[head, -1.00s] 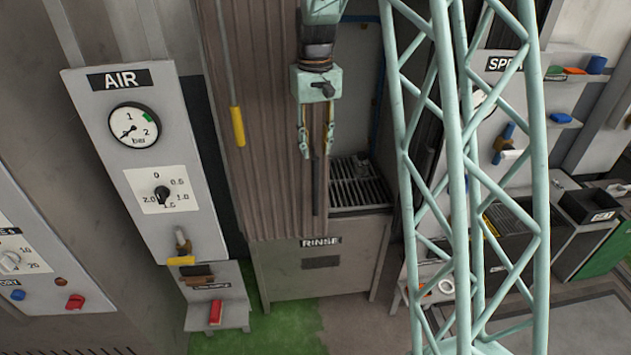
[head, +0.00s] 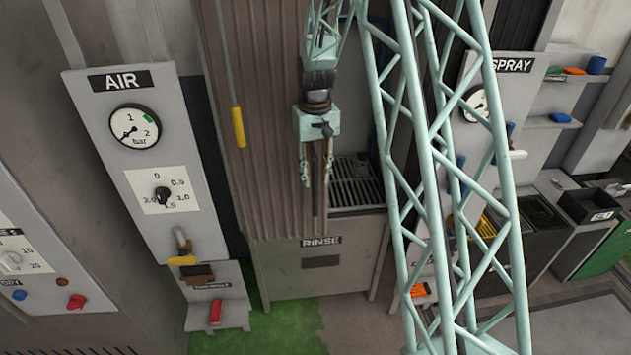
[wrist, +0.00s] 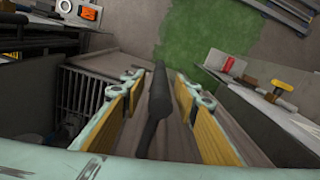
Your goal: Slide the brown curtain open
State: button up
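The brown ribbed curtain (head: 265,130) hangs over the left part of the rinse bay, leaving the right part uncovered. A dark upright bar handle (head: 317,195) is on it near its right edge. My gripper (head: 316,180) is at this handle, with its fingers on either side of the bar. In the wrist view the handle (wrist: 157,110) runs between the two yellow-padded fingers, with visible gaps on both sides. The gripper is open and not closed on the bar. The upper part of the handle is hidden behind my gripper in the head view.
The rinse bay (head: 320,265) has a metal grate (head: 358,185) at right. A yellow-ended pull rod (head: 238,127) hangs in front of the curtain. The AIR panel (head: 150,160) stands to the left. A spray station (head: 490,105) is at right, behind my lattice arm.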

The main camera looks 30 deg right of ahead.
jog(key=shift+f, duration=1.15)
jog(key=shift+c, duration=0.7)
grip_shut()
